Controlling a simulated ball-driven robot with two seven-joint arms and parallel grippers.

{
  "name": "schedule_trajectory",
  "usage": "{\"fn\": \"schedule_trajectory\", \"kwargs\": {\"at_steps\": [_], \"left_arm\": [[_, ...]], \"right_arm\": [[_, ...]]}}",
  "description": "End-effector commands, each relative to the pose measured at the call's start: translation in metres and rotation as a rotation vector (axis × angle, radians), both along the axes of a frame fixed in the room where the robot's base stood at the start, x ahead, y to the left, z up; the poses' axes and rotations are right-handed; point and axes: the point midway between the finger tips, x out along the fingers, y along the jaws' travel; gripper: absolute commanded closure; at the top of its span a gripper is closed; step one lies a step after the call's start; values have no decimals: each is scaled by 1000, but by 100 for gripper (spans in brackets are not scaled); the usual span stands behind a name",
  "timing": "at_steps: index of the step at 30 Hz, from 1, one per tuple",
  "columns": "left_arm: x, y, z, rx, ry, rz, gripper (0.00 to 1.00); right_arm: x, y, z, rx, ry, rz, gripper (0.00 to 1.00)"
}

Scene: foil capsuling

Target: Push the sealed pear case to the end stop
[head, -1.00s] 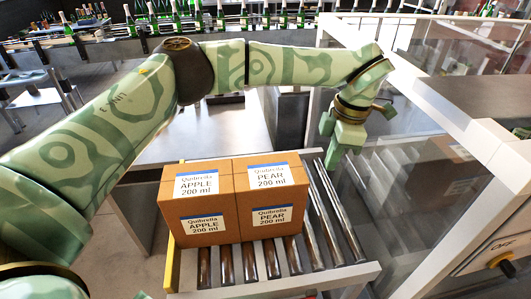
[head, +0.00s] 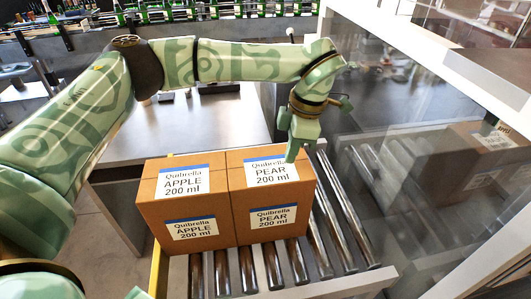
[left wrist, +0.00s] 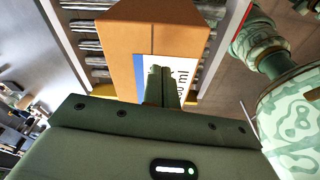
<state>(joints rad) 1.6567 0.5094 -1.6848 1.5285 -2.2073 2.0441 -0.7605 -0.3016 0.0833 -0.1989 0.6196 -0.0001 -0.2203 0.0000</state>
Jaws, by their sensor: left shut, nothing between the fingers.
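The pear case (head: 235,190) is a closed brown carton with white and blue labels reading Quibrella PEAR 200 ml. It sits on the rollers, against the right side of a matching apple case (head: 148,190). My left gripper (head: 291,155) is shut and empty, fingers down at the pear case's back right top edge. I cannot tell whether it touches. In the left wrist view, the fingers (left wrist: 163,82) point at the pear case (left wrist: 122,55) and cover part of a label. I cannot make out the end stop for sure. My right gripper is not in view.
The roller bed (head: 330,215) is bare to the right of the pear case. A yellow strip (head: 158,270) edges its left side. A clear panel with a white frame (head: 400,30) stands to the right. Green bottles (head: 115,14) line a conveyor at the back.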

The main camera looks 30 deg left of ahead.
Motion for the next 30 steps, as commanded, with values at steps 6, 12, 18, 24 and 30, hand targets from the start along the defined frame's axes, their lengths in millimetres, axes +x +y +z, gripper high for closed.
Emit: {"fn": "schedule_trajectory", "kwargs": {"at_steps": [6,12,18,24,30], "left_arm": [[-20,39,1,-1,1,2,100],[-27,50,-9,-1,3,0,100],[-26,50,-17,1,0,0,100],[-27,50,-20,3,6,1,100],[-24,43,-20,4,9,0,100]], "right_arm": [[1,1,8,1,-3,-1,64],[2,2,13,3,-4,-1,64],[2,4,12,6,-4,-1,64],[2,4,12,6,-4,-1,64],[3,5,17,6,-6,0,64]]}}
